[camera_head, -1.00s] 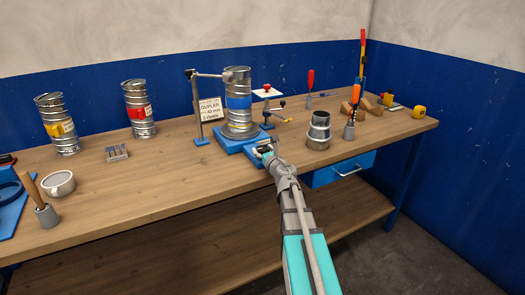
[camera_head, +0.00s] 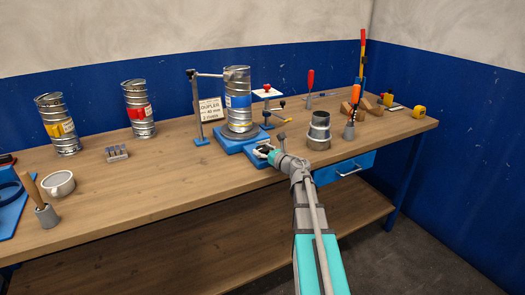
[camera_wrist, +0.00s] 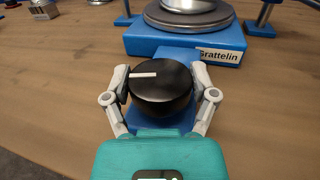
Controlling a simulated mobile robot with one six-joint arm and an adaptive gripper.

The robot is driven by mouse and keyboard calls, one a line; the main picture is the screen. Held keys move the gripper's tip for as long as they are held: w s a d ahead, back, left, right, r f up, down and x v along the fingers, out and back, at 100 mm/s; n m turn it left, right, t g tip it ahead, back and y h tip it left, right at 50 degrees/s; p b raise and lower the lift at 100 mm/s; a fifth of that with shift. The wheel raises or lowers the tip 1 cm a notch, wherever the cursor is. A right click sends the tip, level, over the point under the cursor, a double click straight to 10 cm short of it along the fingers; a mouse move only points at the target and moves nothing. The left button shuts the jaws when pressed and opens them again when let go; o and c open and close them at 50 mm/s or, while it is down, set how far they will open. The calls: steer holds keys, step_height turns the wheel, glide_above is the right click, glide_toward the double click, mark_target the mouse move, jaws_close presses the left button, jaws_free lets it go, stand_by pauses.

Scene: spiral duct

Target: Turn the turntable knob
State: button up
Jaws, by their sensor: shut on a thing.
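The black turntable knob (camera_wrist: 162,98) sits on the blue base in front of the turntable, with a white line on its top pointing left in the wrist view. My gripper (camera_wrist: 161,74) is shut on the knob, one finger on each side. In the head view my gripper (camera_head: 264,151) is at the front of the blue turntable base (camera_head: 229,142). The grey round turntable plate (camera_wrist: 190,17) is just behind the knob. A silver spiral duct (camera_head: 238,110) with a blue band stands upright on it.
A post with an arm (camera_head: 197,115) reaches to the duct's top. A label card (camera_head: 210,109) stands left of the duct. A grey coupler (camera_head: 319,131) stands right of my gripper. Two more ducts (camera_head: 57,126) (camera_head: 138,112) stand left.

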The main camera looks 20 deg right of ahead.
steer(key=shift+w, duration=0.1)
steer(key=o, duration=1)
steer(key=v, duration=1.2)
